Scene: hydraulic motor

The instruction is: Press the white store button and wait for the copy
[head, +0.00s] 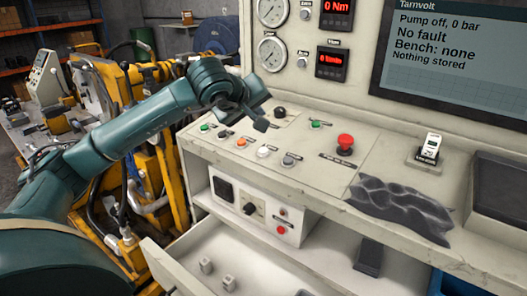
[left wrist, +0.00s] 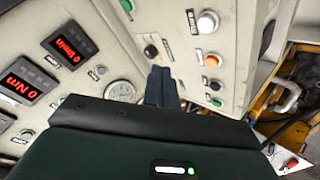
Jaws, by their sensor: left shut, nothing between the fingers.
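The white store button (head: 264,152) sits on the sloping control panel, between an orange button (head: 241,142) and a grey one (head: 289,160). In the left wrist view the white button (left wrist: 207,22) is near the top, right of the fingertips. My left gripper (head: 261,124) is shut and empty, held above the panel just behind the white button in the head view. Its closed fingers show in the left wrist view (left wrist: 161,86), apart from the white button. The screen (head: 455,60) reads "Pump off, 0 bar", "No fault", "Bench: none", "Nothing stored". My right gripper is not in view.
A red mushroom button (head: 345,143) stands right of the row, with a black knob (head: 280,112) behind. A dark crumpled cloth (head: 400,205) and a small white device (head: 430,147) lie further right. An open drawer (head: 185,262) juts out below.

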